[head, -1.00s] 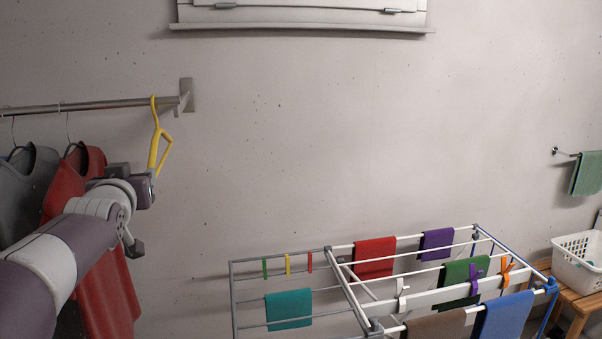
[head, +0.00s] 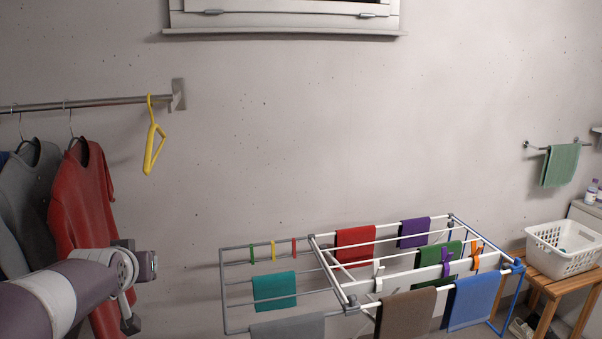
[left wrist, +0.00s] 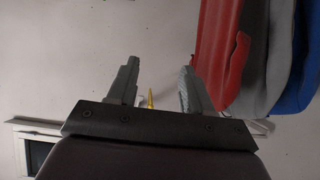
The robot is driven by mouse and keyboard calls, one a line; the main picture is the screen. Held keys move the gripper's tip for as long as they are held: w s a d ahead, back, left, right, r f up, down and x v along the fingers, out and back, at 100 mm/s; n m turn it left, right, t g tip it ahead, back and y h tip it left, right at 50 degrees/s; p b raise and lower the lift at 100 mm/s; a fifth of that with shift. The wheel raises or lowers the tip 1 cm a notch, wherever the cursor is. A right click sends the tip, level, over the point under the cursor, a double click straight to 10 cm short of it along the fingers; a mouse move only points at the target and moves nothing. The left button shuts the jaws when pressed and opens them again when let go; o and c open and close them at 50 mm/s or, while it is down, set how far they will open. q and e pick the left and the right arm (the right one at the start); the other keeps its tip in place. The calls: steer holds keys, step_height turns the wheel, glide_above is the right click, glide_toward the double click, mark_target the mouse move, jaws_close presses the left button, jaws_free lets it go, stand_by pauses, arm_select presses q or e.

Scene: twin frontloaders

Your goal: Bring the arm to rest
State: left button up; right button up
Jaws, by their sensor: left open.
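My left arm comes in from the lower left in the head view, in front of the red shirt and below the yellow hanger; its fingers are not clear there. In the left wrist view my left gripper (left wrist: 158,68) is open, with its two grey fingers apart and nothing held. The yellow hanger (head: 153,150) hangs empty and tilted at the right end of the rail, clear of my arm. A thin yellow piece (left wrist: 150,98) shows between the fingers in the left wrist view, apparently farther off. My right gripper is not in view.
A wall rail (head: 90,104) carries a red shirt (head: 82,195) and a grey shirt (head: 28,200) close to my left arm. A drying rack (head: 222,290) with cloths and pegs stands at lower middle. A white basket (head: 565,262) sits on a wooden bench at right.

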arm_select(q)
steer(key=s+d+f+m+g+h, duration=0.1)
steer(key=s+d+f+g, duration=0.4)
steer(key=s+f, duration=0.6)
steer(key=s+d+f+m+g+h, duration=0.1)
steer(key=s+d+f+g+h, duration=0.1)
steer(key=s+d+f+g, duration=0.2)
steer(key=s+d+f, duration=0.3)
steer(key=s+f, duration=0.5)
steer(key=shift+d+m+g, duration=0.2)
steer(key=shift+m+g, duration=0.2)
